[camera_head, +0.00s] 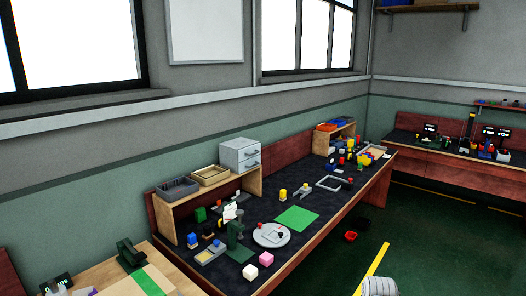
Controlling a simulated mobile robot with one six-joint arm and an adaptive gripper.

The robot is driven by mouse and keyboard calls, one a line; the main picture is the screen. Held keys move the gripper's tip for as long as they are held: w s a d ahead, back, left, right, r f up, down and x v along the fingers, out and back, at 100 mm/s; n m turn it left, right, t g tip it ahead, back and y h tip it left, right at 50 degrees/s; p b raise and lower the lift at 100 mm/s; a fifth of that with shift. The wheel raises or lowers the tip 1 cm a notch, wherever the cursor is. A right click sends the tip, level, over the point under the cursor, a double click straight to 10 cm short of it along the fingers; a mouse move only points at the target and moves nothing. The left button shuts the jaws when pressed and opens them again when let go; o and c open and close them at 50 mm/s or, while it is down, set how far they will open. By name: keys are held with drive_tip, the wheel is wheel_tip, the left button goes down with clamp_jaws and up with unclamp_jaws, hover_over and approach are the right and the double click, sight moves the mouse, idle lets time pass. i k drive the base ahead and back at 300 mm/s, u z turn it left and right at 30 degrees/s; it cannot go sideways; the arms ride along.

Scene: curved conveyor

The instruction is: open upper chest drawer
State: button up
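A small grey chest (240,155) with two drawers stands on the right end of a raised wooden shelf (223,186) at the back of the workbench. Its upper drawer (248,153) and its lower drawer (250,163) both look shut, each with a dark handle. The drawer fronts face right. A light grey ribbed part at the bottom edge seems to be part of my own body. My gripper is not visible in this view.
Two open trays, dark (177,189) and wooden (211,176), sit left of the chest. Below on the dark bench top lie a green mat (297,218), a round grey plate (271,236) and pink and white cubes. Open floor (420,250) lies right of the bench.

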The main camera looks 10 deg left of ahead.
sight(253, 150)
drive_tip(key=u, duration=0.15)
drive_tip(key=i, duration=1.45)
drive_tip(key=u, duration=0.2)
